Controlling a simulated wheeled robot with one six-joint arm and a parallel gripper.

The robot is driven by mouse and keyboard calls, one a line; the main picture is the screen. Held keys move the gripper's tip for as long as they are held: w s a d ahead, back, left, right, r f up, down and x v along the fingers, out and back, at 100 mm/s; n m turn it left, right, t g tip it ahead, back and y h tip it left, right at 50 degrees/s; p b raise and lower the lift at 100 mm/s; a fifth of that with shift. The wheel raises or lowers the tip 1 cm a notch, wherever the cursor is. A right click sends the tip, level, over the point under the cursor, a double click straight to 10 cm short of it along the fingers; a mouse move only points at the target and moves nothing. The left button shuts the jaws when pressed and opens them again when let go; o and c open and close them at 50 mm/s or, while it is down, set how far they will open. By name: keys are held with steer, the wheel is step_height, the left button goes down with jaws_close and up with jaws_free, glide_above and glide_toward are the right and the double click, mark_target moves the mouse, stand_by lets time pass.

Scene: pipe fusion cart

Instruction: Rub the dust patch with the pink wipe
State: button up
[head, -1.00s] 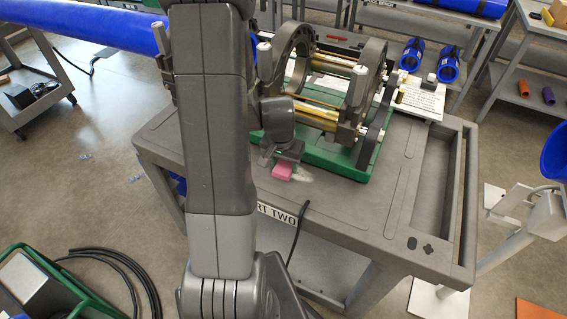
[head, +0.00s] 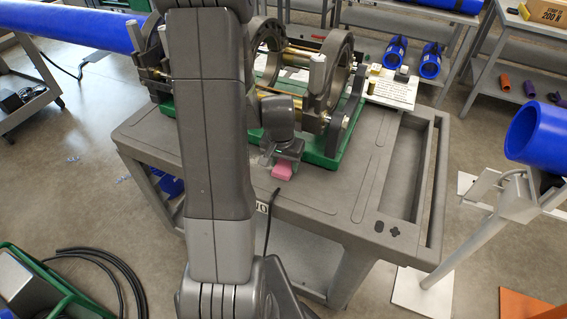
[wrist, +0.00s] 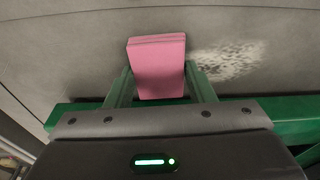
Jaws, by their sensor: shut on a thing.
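The pink wipe (head: 282,170) is a small block held between the green fingers of my gripper (head: 286,159), low over the grey cart top. In the wrist view, the wipe (wrist: 157,66) stands between the fingertips of my shut gripper (wrist: 160,80). The dust patch (wrist: 228,61) is a pale, speckled smear on the grey surface, just right of the wipe in that view. In the head view, my arm and gripper hide most of the area around it. I cannot tell whether the wipe touches the surface.
The green-based pipe fusion machine (head: 340,131) stands right behind my gripper, and its green edge (wrist: 285,107) shows close by in the wrist view. A black cable (head: 271,215) hangs over the cart's front edge. The cart top (head: 335,205) is clear to the right.

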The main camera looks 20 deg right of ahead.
step_height(320, 180, up, 2)
steer(key=shift+w+d+r, duration=0.1)
steer(key=shift+r, duration=0.15)
steer(key=shift+a+r+p, duration=0.25)
steer(key=shift+r+p, duration=0.4)
steer(key=shift+p, duration=0.15)
steer(key=shift+r+p, duration=1.45)
steer(key=shift+r, duration=0.65)
steer(key=shift+d+f, duration=0.1)
steer(key=b, duration=0.2)
steer(key=shift+w+f+b, duration=0.1)
steer(key=shift+f+b, duration=0.15)
steer(key=shift+b, duration=0.6)
steer(key=shift+r+b, duration=0.1)
steer(key=shift+b, duration=0.55)
